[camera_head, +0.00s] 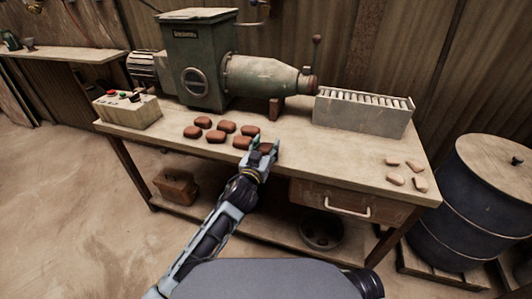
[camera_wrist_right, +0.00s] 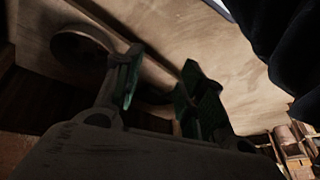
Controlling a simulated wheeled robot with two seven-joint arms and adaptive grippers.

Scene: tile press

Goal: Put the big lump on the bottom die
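Several reddish-brown lumps (camera_head: 227,127) lie in two rough rows on the bench top, in the middle of the head view. They are larger than the few pale pinkish lumps (camera_head: 396,180) at the bench's right end. My left gripper (camera_head: 264,149) is at the right end of the front row, with its fingers about one reddish-brown lump. That lump is partly hidden, and whether the fingers press on it I cannot tell. My right gripper (camera_wrist_right: 158,92) shows in its wrist view with fingers apart and nothing between them. I cannot make out a bottom die.
A green extruder machine (camera_head: 205,65) stands at the back of the bench (camera_head: 330,160). A control box (camera_head: 128,110) is at left, a grey roller box (camera_head: 362,112) at right. A blue drum (camera_head: 480,215) stands right of the bench. The bench top before the roller box is clear.

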